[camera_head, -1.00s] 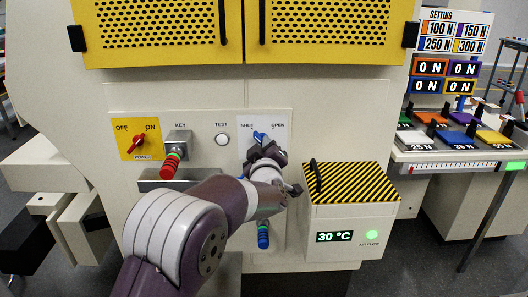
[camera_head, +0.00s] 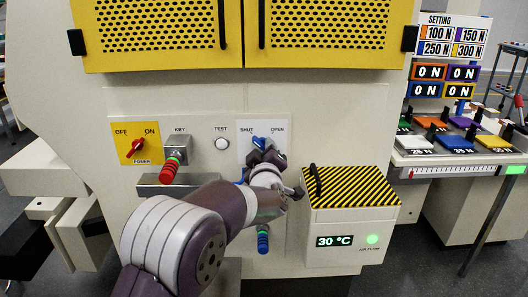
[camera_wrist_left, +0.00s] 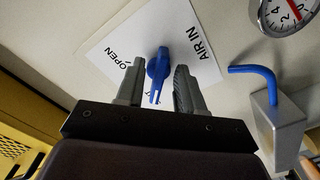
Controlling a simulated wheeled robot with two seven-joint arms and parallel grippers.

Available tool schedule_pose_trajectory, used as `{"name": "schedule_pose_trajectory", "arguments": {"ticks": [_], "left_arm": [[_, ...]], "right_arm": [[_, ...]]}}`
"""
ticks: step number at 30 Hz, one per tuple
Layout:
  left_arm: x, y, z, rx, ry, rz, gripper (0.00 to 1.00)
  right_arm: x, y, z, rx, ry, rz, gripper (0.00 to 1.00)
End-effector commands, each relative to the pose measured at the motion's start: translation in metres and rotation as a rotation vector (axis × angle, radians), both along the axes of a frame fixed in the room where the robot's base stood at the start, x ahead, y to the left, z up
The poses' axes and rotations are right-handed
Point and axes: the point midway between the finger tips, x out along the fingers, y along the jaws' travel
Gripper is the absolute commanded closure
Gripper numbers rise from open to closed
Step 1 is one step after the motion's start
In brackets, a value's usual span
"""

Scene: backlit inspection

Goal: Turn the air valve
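The air valve's blue handle (camera_head: 260,142) is on a white plate between the SHUT and OPEN labels. In the left wrist view, the handle (camera_wrist_left: 158,66) stands between my left gripper's two fingers, with a visible gap on each side. My left gripper (camera_head: 268,157) is open in front of the plate; its fingers also show in the left wrist view (camera_wrist_left: 159,74). The plate (camera_wrist_left: 110,55) reads OPEN and AIR IN there, and the gripper partly hides a third label. My right gripper is not in view.
A bent blue rod (camera_wrist_left: 255,71) on a grey block (camera_wrist_left: 278,122) is close beside the fingers, near a round gauge (camera_wrist_left: 288,12). A striped-lid box (camera_head: 350,215) reading 30 °C juts out right of my wrist. The red-handled key (camera_head: 171,170) is left.

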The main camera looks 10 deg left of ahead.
Motion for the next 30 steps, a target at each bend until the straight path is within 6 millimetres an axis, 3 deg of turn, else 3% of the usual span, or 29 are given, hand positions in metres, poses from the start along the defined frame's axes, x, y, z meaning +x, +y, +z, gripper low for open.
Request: {"name": "schedule_pose_trajectory", "arguments": {"ticks": [7,15,21,30], "left_arm": [[-0.014,-0.004,0.003,0.0,-0.001,-0.001,0.63],[-0.08,-0.024,0.004,0.001,0.0,-0.003,0.63],[-0.115,-0.034,0.002,0.0,0.001,-0.002,0.63],[-0.122,-0.035,0.0,0.0,0.0,0.0,0.63]], "right_arm": [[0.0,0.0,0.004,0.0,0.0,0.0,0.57],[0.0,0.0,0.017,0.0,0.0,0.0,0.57],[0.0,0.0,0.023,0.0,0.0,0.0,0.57],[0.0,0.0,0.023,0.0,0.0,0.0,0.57]]}}
